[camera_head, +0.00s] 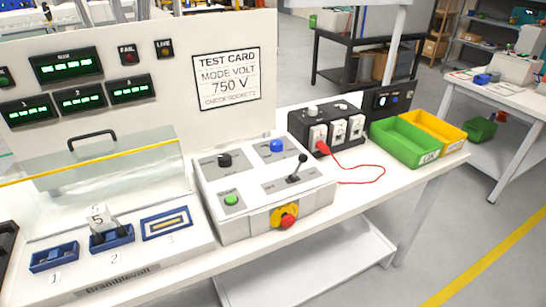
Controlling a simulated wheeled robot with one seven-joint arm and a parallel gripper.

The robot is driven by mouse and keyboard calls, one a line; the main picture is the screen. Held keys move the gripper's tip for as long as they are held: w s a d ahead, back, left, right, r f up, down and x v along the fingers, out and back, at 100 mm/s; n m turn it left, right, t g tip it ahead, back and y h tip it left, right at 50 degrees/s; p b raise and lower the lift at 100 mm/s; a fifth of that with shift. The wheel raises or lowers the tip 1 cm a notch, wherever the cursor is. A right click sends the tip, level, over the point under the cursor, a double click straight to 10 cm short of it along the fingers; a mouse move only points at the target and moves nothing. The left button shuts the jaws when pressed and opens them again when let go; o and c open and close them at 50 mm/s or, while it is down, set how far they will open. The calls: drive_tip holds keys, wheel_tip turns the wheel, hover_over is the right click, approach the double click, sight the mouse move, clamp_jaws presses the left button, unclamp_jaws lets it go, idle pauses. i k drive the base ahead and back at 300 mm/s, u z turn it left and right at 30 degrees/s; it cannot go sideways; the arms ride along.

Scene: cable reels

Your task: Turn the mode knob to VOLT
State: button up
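A white control box (258,222) stands on the bench in the middle of the view. On its sloped top are a black knob (224,160) at the back left and a blue knob (277,146) at the back right. The labels beside them are too small to read, so I cannot tell which is the mode knob or where it points. A test card (227,78) on the panel behind reads "MODE VOLT", "750 V" and a smaller line about checking a socket. My gripper is not in view.
The box also carries a black lever (297,168), a green button (231,199) and a red stop button (287,221). A clear cover (95,170) stands left. A socket box (338,132) with a red cable (362,170) and green and yellow bins (405,143) stand right.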

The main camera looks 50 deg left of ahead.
sight(224, 160)
drive_tip(key=u, duration=1.8)
drive_tip(key=k, duration=0.45)
drive_tip(key=u, duration=0.3)
drive_tip(key=i, duration=0.5)
